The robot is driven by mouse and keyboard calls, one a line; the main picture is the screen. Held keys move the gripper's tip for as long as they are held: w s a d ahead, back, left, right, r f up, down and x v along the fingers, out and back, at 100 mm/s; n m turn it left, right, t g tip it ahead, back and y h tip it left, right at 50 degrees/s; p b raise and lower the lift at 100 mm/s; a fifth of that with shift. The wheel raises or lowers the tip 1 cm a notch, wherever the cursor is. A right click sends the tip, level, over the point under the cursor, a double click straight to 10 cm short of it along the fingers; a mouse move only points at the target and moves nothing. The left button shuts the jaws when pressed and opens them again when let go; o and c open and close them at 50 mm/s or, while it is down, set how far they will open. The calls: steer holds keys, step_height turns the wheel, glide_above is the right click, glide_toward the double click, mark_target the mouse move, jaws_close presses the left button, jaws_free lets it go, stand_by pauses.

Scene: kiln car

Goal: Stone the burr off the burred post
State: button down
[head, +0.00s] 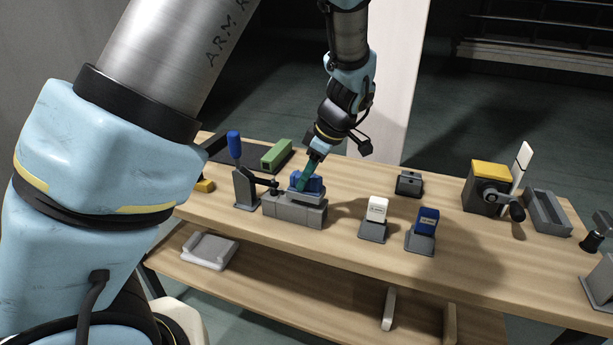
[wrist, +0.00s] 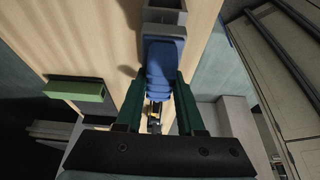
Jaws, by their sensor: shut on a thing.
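My gripper (head: 306,178) has green fingers and points down at a grey fixture (head: 295,213) on the wooden bench. It is shut on a blue block (head: 316,184), which is at the top of the fixture. In the wrist view the blue block (wrist: 163,62) is between the two fingertips (wrist: 160,82), with a grey part (wrist: 165,8) beyond it. A clamp with a blue handle (head: 234,144) stands at the fixture's left end. I cannot make out a burr or tell which part is the burred post. The fingers hide part of the block.
A white block (head: 377,208) and a labelled blue block (head: 428,220) stand in grey holders at right. A green block (head: 276,155) lies behind. A yellow-topped crank device (head: 489,184) and grey tray (head: 546,211) stand further right.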

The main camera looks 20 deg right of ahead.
stand_by(0.5)
steer(key=shift+s+a, duration=0.95)
steer(key=shift+s, duration=0.05)
steer(key=shift+f+b, duration=0.8)
steer(key=shift+f, duration=0.1)
stand_by(1.1)
steer(key=shift+w+d+p, duration=0.35)
steer(key=shift+w+d, duration=1.5)
steer(key=shift+w, duration=0.2)
steer(key=s+a, duration=0.3)
steer(key=s, duration=0.1)
steer(key=shift+a, duration=0.35)
